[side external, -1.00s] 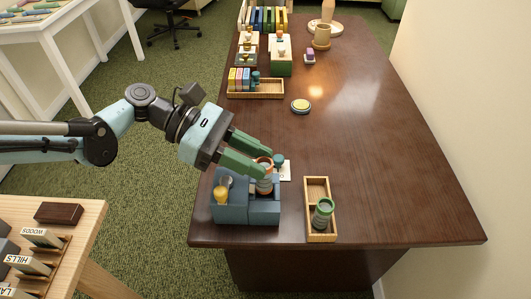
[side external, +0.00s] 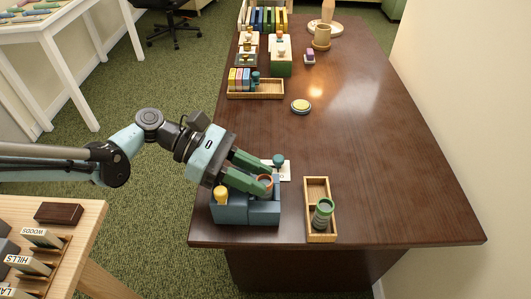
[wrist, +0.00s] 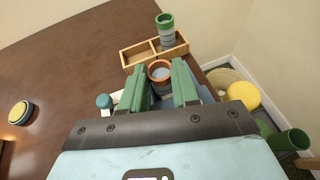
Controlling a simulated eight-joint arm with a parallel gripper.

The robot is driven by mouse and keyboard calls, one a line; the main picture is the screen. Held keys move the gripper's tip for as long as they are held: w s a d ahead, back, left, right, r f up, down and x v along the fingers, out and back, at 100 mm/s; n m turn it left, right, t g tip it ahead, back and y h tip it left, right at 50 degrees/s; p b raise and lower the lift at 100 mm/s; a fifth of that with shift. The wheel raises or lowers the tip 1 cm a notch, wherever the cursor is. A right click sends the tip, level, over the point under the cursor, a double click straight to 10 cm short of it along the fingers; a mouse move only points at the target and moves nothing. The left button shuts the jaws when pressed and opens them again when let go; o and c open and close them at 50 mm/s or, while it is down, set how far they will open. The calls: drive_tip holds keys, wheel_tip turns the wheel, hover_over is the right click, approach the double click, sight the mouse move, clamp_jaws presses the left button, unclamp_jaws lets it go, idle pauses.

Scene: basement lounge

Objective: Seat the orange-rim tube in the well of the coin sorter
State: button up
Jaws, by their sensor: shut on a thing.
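The coin sorter (side external: 264,214) is a blue-grey block at the near left edge of the dark table. The orange-rim tube (side external: 265,180) stands at the sorter with only its top part showing in the side view; its lower part is hidden by the sorter and my gripper. My gripper (side external: 262,183) has green fingers shut around the tube. In the wrist view the tube (wrist: 159,72) sits between the two fingertips, its round orange rim facing up. I cannot see the tube's base or the well around it.
A wooden tray (side external: 318,190) with a green-rim tube (side external: 323,212) stands just right of the sorter. A yellow-topped piece (side external: 221,195) is at the sorter's left. A teal-topped thing (side external: 279,162) and a white card lie behind. The table's middle is mostly clear.

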drive_tip(key=shift+f, duration=0.6)
drive_tip(key=o, duration=1)
drive_tip(key=shift+s+d, duration=0.1)
drive_tip(key=shift+s, duration=0.05)
drive_tip(key=shift+r, duration=0.6)
drive_tip(key=w+a+r+m+t+y, duration=0.15)
drive_tip(key=a+r, duration=0.25)
drive_tip(key=a, duration=0.5)
drive_tip(key=w+a+r+m+t+y, duration=0.1)
drive_tip(key=a+r+m+t+y, duration=0.2)
drive_tip(key=a, duration=0.7)
drive_tip(key=shift+s+a+r+m+t+y, duration=0.15)
drive_tip(key=shift+s+a+m+t+y, duration=1.2)
drive_tip(key=shift+a, duration=2.4)
drive_tip(key=shift+s+a+r+m+t+y, duration=0.15)
drive_tip(key=shift+s+a+m+t+y, duration=0.6)
drive_tip(key=shift+s+a+m+y, duration=2)
drive_tip(key=shift+s+a+r+m+t+y, duration=0.2)
drive_tip(key=shift+s+a+m+t, duration=0.8)
drive_tip(key=shift+a, duration=3.7)
